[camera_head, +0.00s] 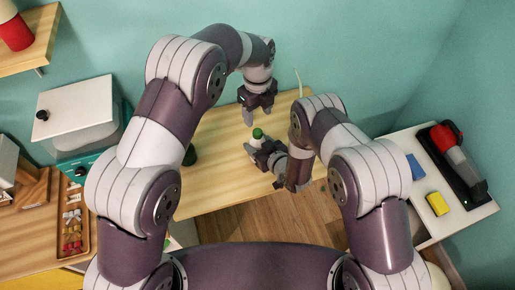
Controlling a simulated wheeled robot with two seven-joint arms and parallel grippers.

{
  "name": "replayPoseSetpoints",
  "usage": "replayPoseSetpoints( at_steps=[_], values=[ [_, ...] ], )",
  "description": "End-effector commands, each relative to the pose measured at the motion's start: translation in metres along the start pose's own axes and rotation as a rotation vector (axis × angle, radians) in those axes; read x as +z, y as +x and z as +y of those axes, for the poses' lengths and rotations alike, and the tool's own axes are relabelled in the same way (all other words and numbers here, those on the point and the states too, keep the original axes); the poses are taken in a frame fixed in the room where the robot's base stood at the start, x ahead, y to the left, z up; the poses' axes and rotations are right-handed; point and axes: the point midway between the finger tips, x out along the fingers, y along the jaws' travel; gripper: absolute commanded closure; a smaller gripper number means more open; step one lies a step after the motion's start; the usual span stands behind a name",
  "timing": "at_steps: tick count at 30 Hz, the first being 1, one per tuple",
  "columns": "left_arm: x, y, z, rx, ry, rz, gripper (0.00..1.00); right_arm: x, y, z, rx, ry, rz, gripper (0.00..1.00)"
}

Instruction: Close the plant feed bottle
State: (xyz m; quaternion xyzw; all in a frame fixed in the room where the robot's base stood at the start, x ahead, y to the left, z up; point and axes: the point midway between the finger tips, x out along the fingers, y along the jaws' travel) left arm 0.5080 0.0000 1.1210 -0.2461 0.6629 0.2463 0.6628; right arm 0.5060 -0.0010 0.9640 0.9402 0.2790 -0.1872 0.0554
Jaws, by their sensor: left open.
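A small bottle with a green top (257,133) and a pale body stands on the wooden table. My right gripper (262,163) is low beside it, coming in from the right. Its fingers cover the lower part of the bottle, and I cannot tell whether they grip it. My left gripper (259,112) is open and empty, pointing down above and just behind the green top, apart from it. I cannot tell whether the green top is a separate cap or how tightly it sits.
A dark green object (190,155) shows partly behind my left arm on the wooden table (222,185). A tray of small items (73,222) lies at left. A white side table (408,142) at right holds a red-and-grey tool (455,155), a yellow block (437,204) and a blue block (415,167).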

Motion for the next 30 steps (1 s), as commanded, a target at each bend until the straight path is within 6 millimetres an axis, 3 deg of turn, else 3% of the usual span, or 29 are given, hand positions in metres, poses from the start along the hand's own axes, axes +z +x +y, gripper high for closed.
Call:
replayPoseSetpoints(
  at_steps=[1,3,14,30],
  values=[
    [0.000,0.000,0.000,0.000,0.000,0.000,0.41,0.000,0.000,0.000,0.000,0.000,0.001,0.29],
    [0.000,0.000,0.000,0.000,0.000,0.000,0.41,0.000,0.000,0.000,0.000,0.000,0.001,0.13],
    [0.000,0.003,0.000,0.000,0.000,0.000,0.41,0.000,-0.006,0.001,0.001,0.000,0.000,0.13],
    [0.000,0.027,0.000,0.000,0.000,0.000,0.41,0.001,-0.113,0.001,0.002,0.001,0.000,0.13]
  ],
)
